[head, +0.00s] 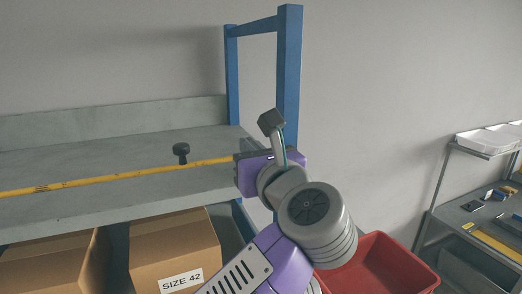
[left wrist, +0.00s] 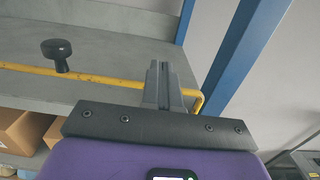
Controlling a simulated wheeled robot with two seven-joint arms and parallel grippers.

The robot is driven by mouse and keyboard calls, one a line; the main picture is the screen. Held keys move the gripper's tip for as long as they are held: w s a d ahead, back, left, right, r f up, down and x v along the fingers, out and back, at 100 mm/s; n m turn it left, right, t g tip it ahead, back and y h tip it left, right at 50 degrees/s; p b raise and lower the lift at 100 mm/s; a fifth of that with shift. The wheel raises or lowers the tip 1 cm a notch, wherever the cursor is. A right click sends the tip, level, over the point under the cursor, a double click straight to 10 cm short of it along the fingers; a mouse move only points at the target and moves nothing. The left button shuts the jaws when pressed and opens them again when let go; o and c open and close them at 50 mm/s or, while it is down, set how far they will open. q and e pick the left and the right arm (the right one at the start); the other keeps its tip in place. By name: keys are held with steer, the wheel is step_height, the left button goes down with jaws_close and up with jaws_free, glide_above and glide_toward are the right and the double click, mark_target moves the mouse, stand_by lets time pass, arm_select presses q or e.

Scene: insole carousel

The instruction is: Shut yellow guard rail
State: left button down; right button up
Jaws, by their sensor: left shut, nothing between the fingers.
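The yellow guard rail (head: 118,177) runs across the front of the grey shelf in the head view, with a black knob (head: 181,150) standing up from it. In the left wrist view the rail (left wrist: 108,79) runs behind my fingers and bends down at its right end, near the blue post; the knob (left wrist: 57,50) is left of the fingers. My left gripper (left wrist: 158,82) is shut and empty, close to the rail's right end; I cannot tell whether it touches the rail. In the head view its fingers are mostly hidden behind my wrist. My right gripper is not in view.
The grey shelf (head: 150,143) is bare, with a blue frame (head: 289,75) at its right end. Cardboard boxes, one marked SIZE 42 (head: 172,252), sit below. A red bin (head: 375,268) stands at lower right. A side rack (head: 478,213) at far right carries white trays and small items.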

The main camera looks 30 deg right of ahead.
arm_select(q)
steer(key=shift+s, duration=0.1)
stand_by(0.3)
steer(key=s+a+b, duration=0.1)
steer(key=s+b, duration=0.1)
steer(key=s, duration=0.5)
steer(key=shift+s+f+b, duration=0.15)
steer(key=shift+b, duration=0.15)
